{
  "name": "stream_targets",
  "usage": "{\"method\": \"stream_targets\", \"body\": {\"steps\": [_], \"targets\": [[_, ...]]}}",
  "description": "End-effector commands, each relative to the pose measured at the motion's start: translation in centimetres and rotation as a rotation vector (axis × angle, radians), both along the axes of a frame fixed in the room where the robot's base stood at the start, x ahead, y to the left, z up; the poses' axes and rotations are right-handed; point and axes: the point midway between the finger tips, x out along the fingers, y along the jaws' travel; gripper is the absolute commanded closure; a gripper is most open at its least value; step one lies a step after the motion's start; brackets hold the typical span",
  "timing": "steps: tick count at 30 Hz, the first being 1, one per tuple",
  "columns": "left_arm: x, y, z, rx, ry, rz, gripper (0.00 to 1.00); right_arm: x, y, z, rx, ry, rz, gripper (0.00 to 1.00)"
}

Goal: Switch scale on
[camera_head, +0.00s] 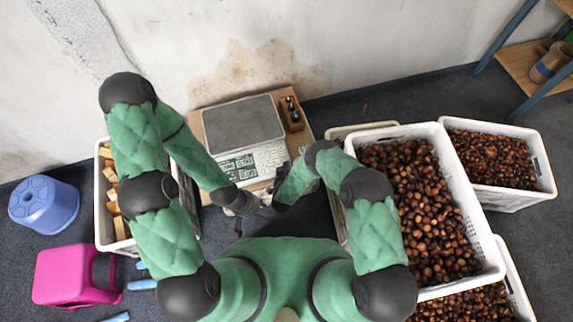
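The scale (243,124) stands on a brown board against the wall, with a flat grey weighing plate. Its white front panel (263,160) carries greenish displays and keys, too small to read. My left gripper (262,208) is just below the front edge of the scale, near the board's front edge. My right gripper (277,191) is slightly above and to the right of it, by the lower right of the panel. Both grippers are small, dark and close together, so their finger openings are unclear. I cannot tell whether either touches the scale.
White crates of chestnuts (441,135) fill the right side. A white crate with wooden blocks (102,232) is at left. A blue stool (44,203) and a pink stool (68,276) are on the floor. A small wooden block with dark knobs (292,114) sits beside the scale.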

Motion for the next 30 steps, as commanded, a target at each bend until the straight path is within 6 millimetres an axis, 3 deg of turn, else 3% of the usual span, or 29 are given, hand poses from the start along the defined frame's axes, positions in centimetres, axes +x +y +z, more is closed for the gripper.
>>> {"method": "stream_targets", "body": {"steps": [13, 30], "targets": [[0.0, 0.0, 3.4, 0.0, 0.0, 0.0, 0.6, -1.1, -0.4, 4.0, 0.0, -0.001, 0.0, 1.0], [0.0, 0.0, 3.4, 0.0, 0.0, 0.0, 0.6, -1.2, -0.4, 4.0, 0.0, -0.001, 0.0, 1.0]]}}
